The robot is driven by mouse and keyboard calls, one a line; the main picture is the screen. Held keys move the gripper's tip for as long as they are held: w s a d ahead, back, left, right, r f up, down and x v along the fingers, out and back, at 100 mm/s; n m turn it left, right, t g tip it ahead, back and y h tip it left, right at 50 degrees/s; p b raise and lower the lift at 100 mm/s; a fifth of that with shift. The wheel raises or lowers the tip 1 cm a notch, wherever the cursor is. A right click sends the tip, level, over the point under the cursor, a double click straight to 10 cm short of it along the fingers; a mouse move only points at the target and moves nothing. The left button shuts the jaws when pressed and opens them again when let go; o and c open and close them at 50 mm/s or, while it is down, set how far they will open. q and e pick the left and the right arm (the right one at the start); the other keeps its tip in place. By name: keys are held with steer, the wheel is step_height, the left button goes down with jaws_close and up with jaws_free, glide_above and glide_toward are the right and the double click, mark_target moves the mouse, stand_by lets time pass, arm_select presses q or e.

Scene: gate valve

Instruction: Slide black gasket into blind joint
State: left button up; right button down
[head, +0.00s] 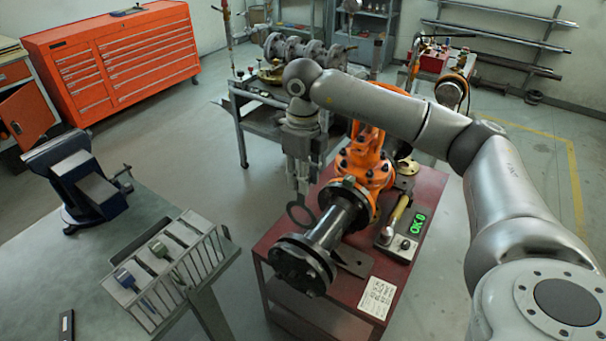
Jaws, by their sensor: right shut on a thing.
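My right gripper (303,190) is shut on the black gasket (290,215), a thin dark ring that hangs below its fingertips. The gasket is in the air just left of the orange gate valve (366,165) and the dark pipe (331,228). The blind joint appears to be the black bolted flange pair (300,265) at the near end of this pipe. The gasket is apart from that joint, above and behind it in the picture. The gap between the flanges is too small to make out. My left gripper is out of view.
The valve assembly rests on a red cart (424,200) with a box showing a green display (405,230) and a paper sheet (378,298). A bench with a vise (85,185) and a slotted rack (170,270) stands left. Clear floor lies between bench and cart.

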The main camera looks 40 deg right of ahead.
mark_target(303, 204)
steer(key=shift+f+b, duration=2.25)
steer(key=shift+f, duration=0.7)
